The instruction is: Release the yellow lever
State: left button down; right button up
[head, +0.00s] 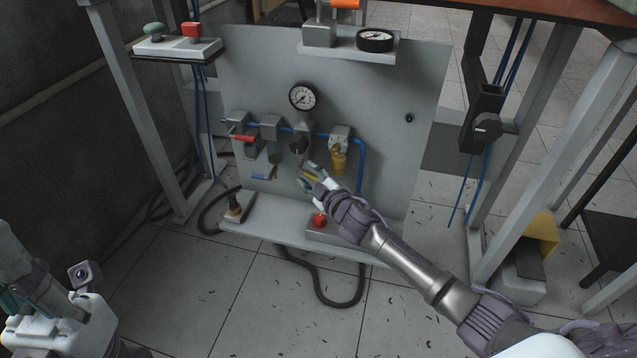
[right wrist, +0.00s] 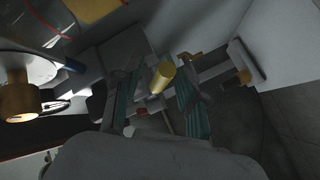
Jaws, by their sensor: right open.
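The yellow lever (right wrist: 162,77) shows in the right wrist view as a short yellow cylinder between the two finger pads. My right gripper (right wrist: 158,98) is open around it, with visible gaps beside the lever. In the head view my right gripper (head: 309,177) is at the lower middle of the grey panel, below the round black knob. There the gripper largely hides the lever. My left gripper is partly in view at the lower left of the head view, away from the panel, and its finger state is unclear.
The grey panel (head: 385,125) carries a gauge (head: 303,96), blue tubing, a red lever (head: 244,138), a blue lever (head: 264,176) and a brass-coloured fitting (head: 338,162). A red button (head: 320,220) sits on the ledge below my right gripper. Metal legs flank the panel.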

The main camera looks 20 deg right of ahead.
jog(key=v, duration=1.1)
jog(key=shift+s, duration=0.25)
jog(key=shift+d, duration=0.1)
